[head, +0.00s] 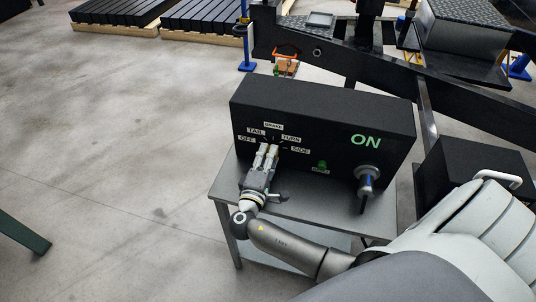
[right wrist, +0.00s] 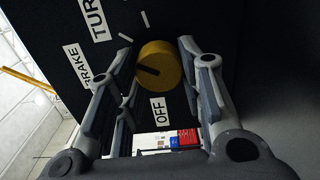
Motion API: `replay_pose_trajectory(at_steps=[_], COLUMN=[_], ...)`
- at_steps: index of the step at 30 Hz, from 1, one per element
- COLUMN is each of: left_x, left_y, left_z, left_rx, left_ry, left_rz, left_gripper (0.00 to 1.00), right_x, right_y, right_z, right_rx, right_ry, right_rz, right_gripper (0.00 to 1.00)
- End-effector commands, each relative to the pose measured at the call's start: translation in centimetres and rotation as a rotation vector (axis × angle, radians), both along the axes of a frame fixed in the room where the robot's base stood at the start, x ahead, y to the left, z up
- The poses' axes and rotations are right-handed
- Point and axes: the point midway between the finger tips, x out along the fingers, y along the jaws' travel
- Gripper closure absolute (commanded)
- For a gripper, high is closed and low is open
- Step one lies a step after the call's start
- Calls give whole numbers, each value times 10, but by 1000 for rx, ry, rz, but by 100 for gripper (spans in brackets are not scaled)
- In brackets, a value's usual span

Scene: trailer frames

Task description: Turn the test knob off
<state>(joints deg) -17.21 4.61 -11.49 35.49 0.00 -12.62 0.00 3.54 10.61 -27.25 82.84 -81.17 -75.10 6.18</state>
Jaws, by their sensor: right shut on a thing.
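The test knob is a round yellow knob (right wrist: 158,66) on the front of a black control box (head: 330,112). In the right wrist view a dark mark runs across its face toward the left, the side of the BRAKE label. The OFF label (right wrist: 158,109) is below the knob there; in the head view the knob itself is hidden behind my right gripper. My right gripper (head: 267,152) is at the ring of labels, its fingers on either side of the knob and shut on it. My left gripper is not in view.
The box stands on a grey metal table (head: 300,203). A green switch (head: 322,165) and a grey connector (head: 366,178) under a lit green ON sign (head: 366,140) are to the right of the knob. A dark trailer frame (head: 350,62) is behind. Open floor lies left.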

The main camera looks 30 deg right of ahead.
Motion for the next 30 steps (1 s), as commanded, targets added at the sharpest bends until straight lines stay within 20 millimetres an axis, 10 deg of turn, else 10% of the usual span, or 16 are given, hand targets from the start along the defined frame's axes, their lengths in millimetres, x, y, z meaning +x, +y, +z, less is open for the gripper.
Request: replay_pose_trajectory(at_steps=[30], left_x=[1], left_y=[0], left_z=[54], left_rx=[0], left_ry=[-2], left_rz=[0], left_gripper=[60], right_x=[-2], right_y=[0], right_z=[-2], right_rx=[-625], right_ry=[736], right_rz=[2], right_gripper=[88])
